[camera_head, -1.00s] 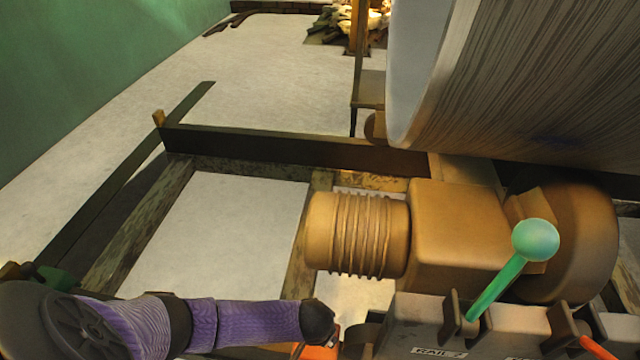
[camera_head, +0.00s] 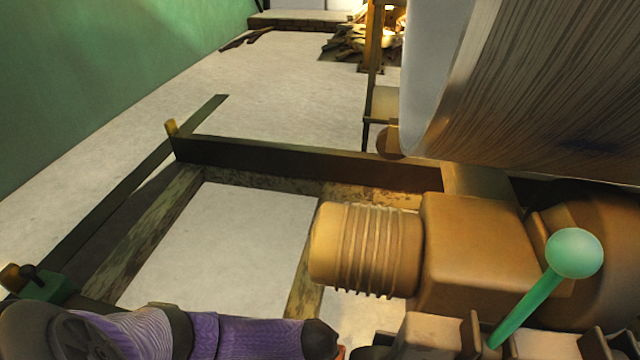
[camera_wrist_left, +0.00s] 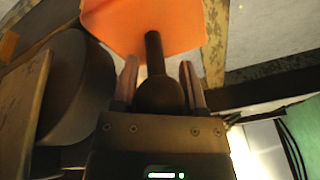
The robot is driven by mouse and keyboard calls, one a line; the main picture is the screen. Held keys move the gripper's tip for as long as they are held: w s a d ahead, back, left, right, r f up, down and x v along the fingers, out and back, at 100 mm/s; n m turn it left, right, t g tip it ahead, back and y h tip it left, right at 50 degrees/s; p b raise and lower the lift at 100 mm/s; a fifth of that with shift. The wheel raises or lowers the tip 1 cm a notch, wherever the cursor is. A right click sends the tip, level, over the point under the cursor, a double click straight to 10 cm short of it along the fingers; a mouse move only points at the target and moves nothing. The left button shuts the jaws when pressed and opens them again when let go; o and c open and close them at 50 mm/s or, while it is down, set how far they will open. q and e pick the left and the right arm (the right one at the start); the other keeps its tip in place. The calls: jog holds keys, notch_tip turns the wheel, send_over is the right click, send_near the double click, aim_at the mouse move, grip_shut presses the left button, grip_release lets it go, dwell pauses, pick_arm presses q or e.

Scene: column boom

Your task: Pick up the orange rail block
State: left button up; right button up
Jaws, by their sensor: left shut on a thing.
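The orange rail block (camera_wrist_left: 150,22) fills the top middle of the left wrist view, with a dark stem and rounded knob (camera_wrist_left: 160,92) coming from it towards me. My left gripper (camera_wrist_left: 158,78) has one finger on each side of this knob and is shut on it. In the head view my purple left arm crosses the bottom left. Only a sliver of orange (camera_head: 342,352) shows there beyond its dark end, and the fingers are out of sight. My right gripper is in neither view.
A green-knobbed lever (camera_head: 573,254) rises at lower right, beside a tan ribbed motor (camera_head: 365,248). A large drum (camera_head: 510,85) stands behind. A dark beam frame (camera_head: 290,160) crosses the middle. A dark round part (camera_wrist_left: 75,85) is close left of my left gripper.

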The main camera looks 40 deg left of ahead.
pick_arm(q)
grip_shut()
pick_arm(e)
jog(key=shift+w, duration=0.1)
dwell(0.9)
pick_arm(q)
notch_tip(320, 180, up, 5)
jog(key=p, duration=0.3)
jog(key=shift+w+f+p, duration=0.1)
jog(key=shift+w+p, duration=0.05)
jog(key=shift+p, duration=0.2)
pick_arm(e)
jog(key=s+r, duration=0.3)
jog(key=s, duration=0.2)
pick_arm(q)
notch_tip(320, 180, up, 13)
jog(key=p, duration=0.9)
jog(key=shift+r+p, duration=0.2)
jog(key=shift+p, duration=0.15)
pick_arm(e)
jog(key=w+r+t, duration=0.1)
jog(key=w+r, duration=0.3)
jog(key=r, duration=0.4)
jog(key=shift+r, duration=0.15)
